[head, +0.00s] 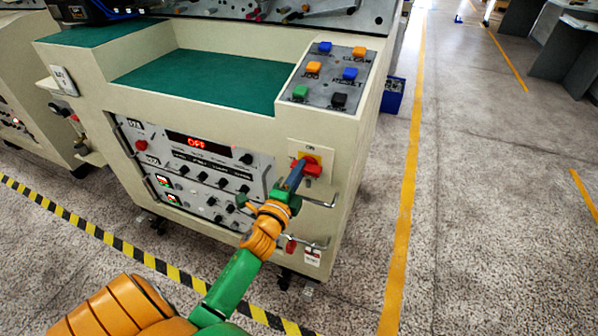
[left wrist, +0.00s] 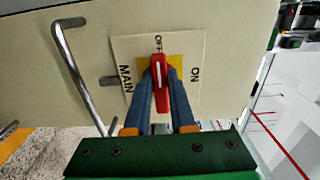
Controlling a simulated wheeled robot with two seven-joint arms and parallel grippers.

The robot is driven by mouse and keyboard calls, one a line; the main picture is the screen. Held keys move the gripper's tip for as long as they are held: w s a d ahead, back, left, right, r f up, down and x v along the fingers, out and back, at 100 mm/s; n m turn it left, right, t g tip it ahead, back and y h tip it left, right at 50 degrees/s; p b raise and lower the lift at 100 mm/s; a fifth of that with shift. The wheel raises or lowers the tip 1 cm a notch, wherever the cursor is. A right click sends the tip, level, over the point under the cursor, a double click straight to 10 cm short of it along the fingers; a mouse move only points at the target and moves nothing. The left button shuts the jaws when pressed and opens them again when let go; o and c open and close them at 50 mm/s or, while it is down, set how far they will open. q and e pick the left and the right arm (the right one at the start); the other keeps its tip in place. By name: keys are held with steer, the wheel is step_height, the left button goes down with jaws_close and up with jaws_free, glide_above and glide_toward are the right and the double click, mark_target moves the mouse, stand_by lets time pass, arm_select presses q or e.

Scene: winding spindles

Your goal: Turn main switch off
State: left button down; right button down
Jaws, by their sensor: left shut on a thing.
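The main switch is a red knob (head: 313,170) on a yellow square, on a pale plate on the front of the beige console. It also shows in the left wrist view (left wrist: 158,70), with the words OFF, ON and MAIN around it. The knob's white line points toward the word OFF. My left gripper (head: 299,172) is shut on the red knob, with one blue finger on each side, as the left wrist view (left wrist: 160,88) shows. The fingers hide part of the knob and yellow square. My right gripper is not in view.
A metal handle (head: 322,200) sticks out beside the switch and shows in the left wrist view (left wrist: 78,75). A control panel (head: 195,170) with a red display reading OFF is to the left. Colored push buttons (head: 350,73) sit above. Open floor lies to the right.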

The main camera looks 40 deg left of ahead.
arm_select(q)
steer(key=c, duration=0.8)
jaws_free()
steer(key=shift+o, duration=0.2)
steer(key=v, duration=0.7)
steer(key=shift+s, duration=0.1)
steer(key=s+d+f+n+g+h+p, duration=0.1)
steer(key=s+d+f+n+g+p, duration=0.2)
steer(key=f, duration=0.5)
steer(key=s+d+f+n+g+h+p, duration=0.1)
steer(key=s+d+f+n+g, duration=0.1)
steer(key=s+f+g, duration=0.5)
steer(key=s+d+f+n+h+p, duration=0.1)
steer(key=s+d+f+n+p, duration=0.15)
steer(key=f, duration=0.75)
steer(key=s+d+f+n+g+p, duration=0.1)
steer(key=s+f+n+g, duration=0.1)
steer(key=s, duration=0.7)
steer(key=s+d+f+n+g+h, duration=0.1)
steer(key=s+f+n+g, duration=0.2)
steer(key=s, duration=0.7)
steer(key=shift+s+d+f+g+p, duration=0.25)
steer(key=shift+s+f+g+p, duration=0.1)
steer(key=shift+f+g, duration=0.55)
